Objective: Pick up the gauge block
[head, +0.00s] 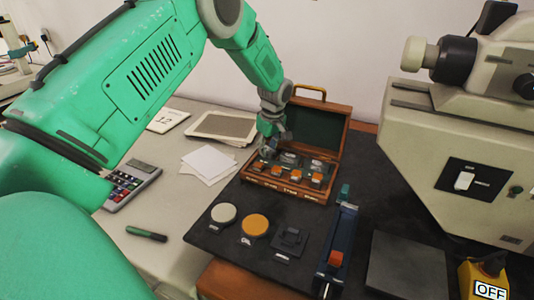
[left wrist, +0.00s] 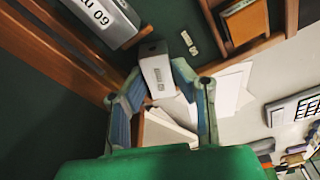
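My left gripper (head: 270,140) is over the open wooden case (head: 287,197), at its left part. In the left wrist view, my left gripper (left wrist: 158,82) has its two fingers against opposite sides of a small grey gauge block (left wrist: 157,74) with small print. The gripper looks shut on this block. Whether the block is clear of the case floor is hard to tell. A larger grey block with 60 printed on it (left wrist: 103,20) lies beside it. In the head view the arm partly hides the held block. My right gripper is not in view.
The case's raised lid (head: 318,128) stands behind the blocks. In front on the dark mat are a white disc (head: 223,213), an orange disc (head: 255,225) and a blue tool (head: 338,245). A large machine (head: 450,140) stands at the right. Papers (head: 208,163) and a calculator (head: 132,184) lie left.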

